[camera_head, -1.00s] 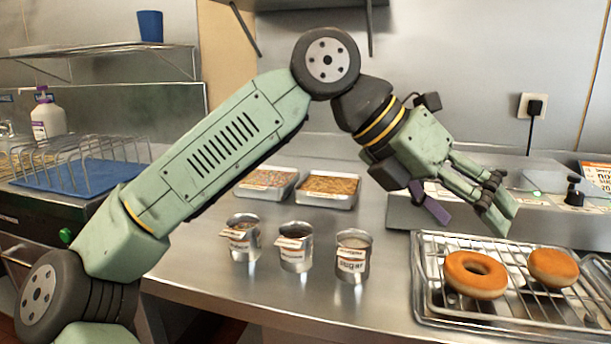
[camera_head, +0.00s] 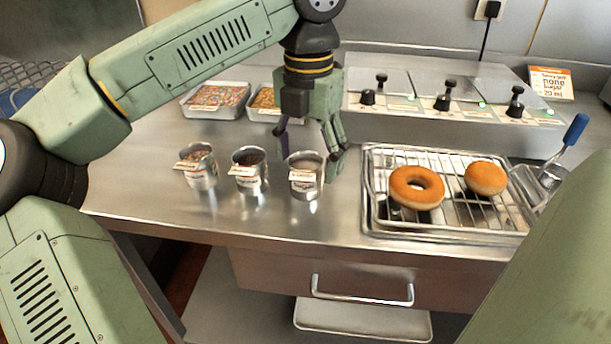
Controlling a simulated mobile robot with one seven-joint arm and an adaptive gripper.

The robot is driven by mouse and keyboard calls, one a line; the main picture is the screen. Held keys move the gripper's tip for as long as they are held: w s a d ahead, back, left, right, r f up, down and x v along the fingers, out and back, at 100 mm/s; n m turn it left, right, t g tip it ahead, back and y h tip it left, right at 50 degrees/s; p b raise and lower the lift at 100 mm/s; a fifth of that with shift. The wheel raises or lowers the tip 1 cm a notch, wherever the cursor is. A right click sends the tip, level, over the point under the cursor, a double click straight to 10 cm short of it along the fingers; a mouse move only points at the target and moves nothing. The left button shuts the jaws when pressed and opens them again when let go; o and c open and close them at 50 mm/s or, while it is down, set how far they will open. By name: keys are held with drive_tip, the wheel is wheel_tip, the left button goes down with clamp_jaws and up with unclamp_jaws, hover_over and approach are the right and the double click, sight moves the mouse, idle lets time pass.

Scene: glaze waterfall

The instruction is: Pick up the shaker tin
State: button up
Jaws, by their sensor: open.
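Three small metal tins with paper labels stand in a row on the steel counter: a left tin (camera_head: 198,168), a middle tin (camera_head: 248,172) and a right tin (camera_head: 304,178) with pale contents. The pictures do not single out one of them as the shaker tin. My gripper (camera_head: 310,145) points down with its fingers apart and nothing between them. It is just behind or above the right tin, and one finger overlaps the tin's right rear side in the picture. I cannot tell whether it touches the tin.
A wire rack in a tray (camera_head: 375,215) with a ring doughnut (camera_head: 416,187) and a round bun (camera_head: 486,178) is close on the right. Two topping trays (camera_head: 215,100) and a lidded steel unit (camera_head: 440,128) stand behind. The counter in front of the tins is clear.

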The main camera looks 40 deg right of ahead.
sight(305, 174)
wheel_tip(305, 174, down, 4)
drive_tip(key=shift+w+a+p, duration=0.15)
drive_tip(key=shift+p, duration=0.15)
drive_tip(key=shift+c, duration=0.5)
drive_tip(key=c, duration=1.3)
